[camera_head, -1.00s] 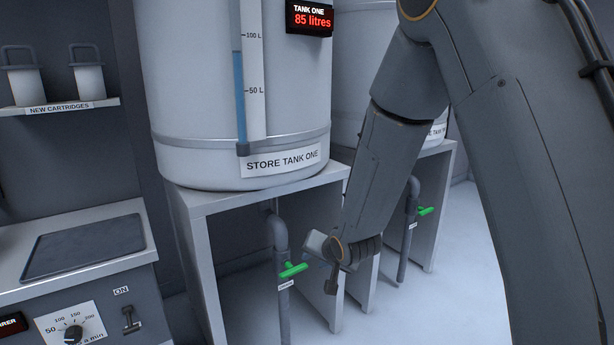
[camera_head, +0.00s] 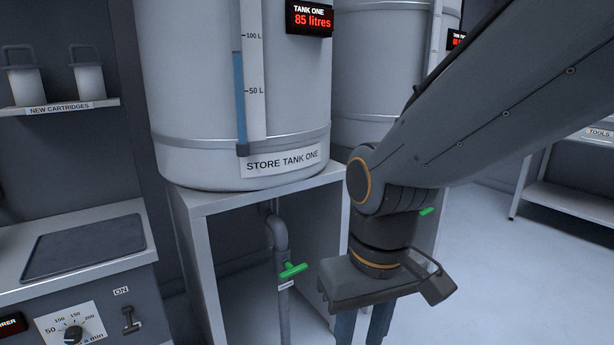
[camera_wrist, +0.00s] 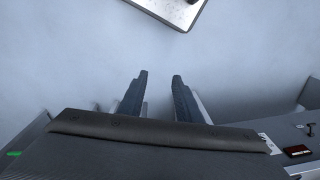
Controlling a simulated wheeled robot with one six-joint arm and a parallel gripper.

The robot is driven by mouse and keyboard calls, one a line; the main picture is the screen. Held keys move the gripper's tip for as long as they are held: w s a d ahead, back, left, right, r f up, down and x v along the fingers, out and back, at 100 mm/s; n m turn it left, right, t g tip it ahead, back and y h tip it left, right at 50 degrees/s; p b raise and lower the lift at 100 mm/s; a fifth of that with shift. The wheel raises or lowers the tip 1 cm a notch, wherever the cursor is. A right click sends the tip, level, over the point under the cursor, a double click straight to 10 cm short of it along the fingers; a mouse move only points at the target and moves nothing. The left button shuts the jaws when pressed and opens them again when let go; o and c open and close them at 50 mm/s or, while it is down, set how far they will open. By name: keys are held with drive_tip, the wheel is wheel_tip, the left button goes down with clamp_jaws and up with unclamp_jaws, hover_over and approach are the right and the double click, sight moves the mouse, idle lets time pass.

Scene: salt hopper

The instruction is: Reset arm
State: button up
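My gripper (camera_head: 363,326) points down in front of the right side of the store tank one stand, with its fingertips cut off by the bottom edge of the head view. In the wrist view, the two dark fingers of my gripper (camera_wrist: 158,75) stand apart with bare floor between and beyond them. Nothing is held. My arm runs from the gripper up to the upper right of the head view.
Store tank one (camera_head: 200,90) stands on a white stand (camera_head: 200,205); its pipe has a green valve handle (camera_head: 293,270). A second tank (camera_head: 375,70) is behind. A control counter (camera_head: 90,290) is at left. A tools shelf (camera_head: 570,195) is at right. Floor right is clear.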

drive_tip(key=s+d+r+m+p, duration=0.1)
drive_tip(key=d+r+m+p, duration=0.2)
drive_tip(key=d+r+p, duration=0.9)
wheel_tip(320, 180, up, 2)
drive_tip(key=p, duration=1)
drive_tip(key=shift+s+r+m+h, duration=0.2)
drive_tip(key=shift+r+m+h, duration=0.1)
drive_tip(key=shift+m, duration=0.1)
